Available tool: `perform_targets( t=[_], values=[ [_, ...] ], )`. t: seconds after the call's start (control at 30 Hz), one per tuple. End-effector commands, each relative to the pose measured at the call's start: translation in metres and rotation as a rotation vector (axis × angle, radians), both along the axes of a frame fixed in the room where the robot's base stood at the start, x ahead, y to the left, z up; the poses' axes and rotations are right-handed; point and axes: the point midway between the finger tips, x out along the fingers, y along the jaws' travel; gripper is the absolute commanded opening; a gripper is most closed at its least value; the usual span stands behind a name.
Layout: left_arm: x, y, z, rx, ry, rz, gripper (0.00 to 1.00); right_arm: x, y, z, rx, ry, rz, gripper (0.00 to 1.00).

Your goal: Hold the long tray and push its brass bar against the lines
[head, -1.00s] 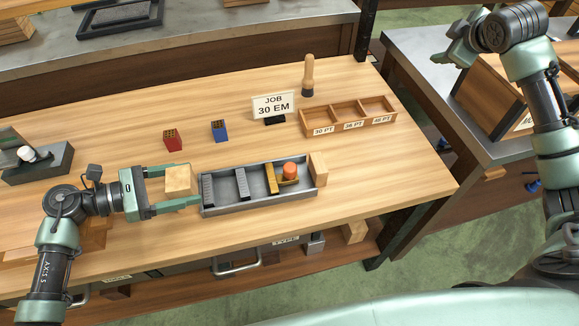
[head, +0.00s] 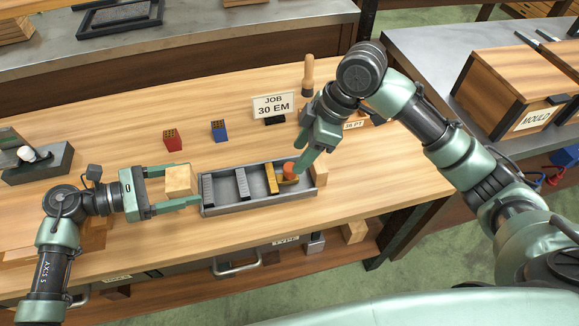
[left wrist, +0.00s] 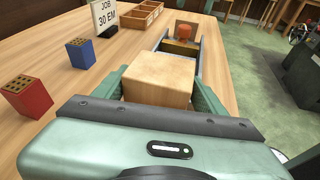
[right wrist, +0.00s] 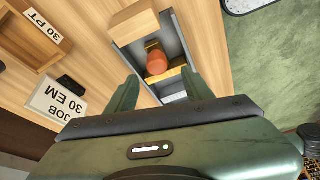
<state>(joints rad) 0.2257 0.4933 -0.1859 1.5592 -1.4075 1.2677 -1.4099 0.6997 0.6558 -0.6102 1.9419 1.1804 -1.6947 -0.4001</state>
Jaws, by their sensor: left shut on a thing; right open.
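The long grey tray (head: 256,205) lies on the bench with wooden blocks at its left end (head: 181,179) and right end (head: 320,175). My left gripper (head: 193,185) is shut on the left end block, also seen in the left wrist view (left wrist: 158,78). My right gripper (head: 304,162) is open near the knob, which shows beyond its fingers in the right wrist view (right wrist: 156,62).
A three-compartment wooden box (right wrist: 30,38) and the "JOB 30 EM" sign (head: 274,106) stand behind the tray. The bench front edge is close to the tray.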

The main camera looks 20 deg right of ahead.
Motion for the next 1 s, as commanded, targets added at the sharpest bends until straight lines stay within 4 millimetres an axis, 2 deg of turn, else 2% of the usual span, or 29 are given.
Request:
perform_targets(
  t=[0.1, 0.33, 0.5, 0.77, 0.83, 0.97, 1.0],
  values=[
    [0.001, 0.000, 0.001, 0.001, -0.005, 0.003, 0.29, 0.002, 0.010, -0.024, 0.002, 0.004, 0.001, 0.52],
    [0.001, 0.000, 0.001, 0.001, -0.005, 0.003, 0.29, 0.007, 0.022, -0.055, 0.001, 0.000, -0.001, 0.52],
    [0.001, 0.000, 0.001, 0.001, -0.006, 0.002, 0.29, 0.008, 0.026, -0.065, 0.001, -0.001, 0.000, 0.52],
    [0.001, 0.000, 0.001, 0.001, -0.006, 0.002, 0.29, 0.009, 0.026, -0.066, 0.000, -0.002, -0.001, 0.52],
    [0.001, 0.000, 0.001, 0.001, -0.006, 0.002, 0.29, 0.009, 0.026, -0.066, 0.000, -0.002, -0.001, 0.38],
    [0.001, 0.000, 0.001, 0.001, -0.005, 0.004, 0.29, 0.009, 0.026, -0.066, 0.001, -0.001, 0.000, 0.02],
    [0.001, 0.000, 0.001, 0.001, -0.005, 0.004, 0.29, 0.009, 0.026, -0.066, 0.001, -0.002, 0.001, 0.00]
  ],
)
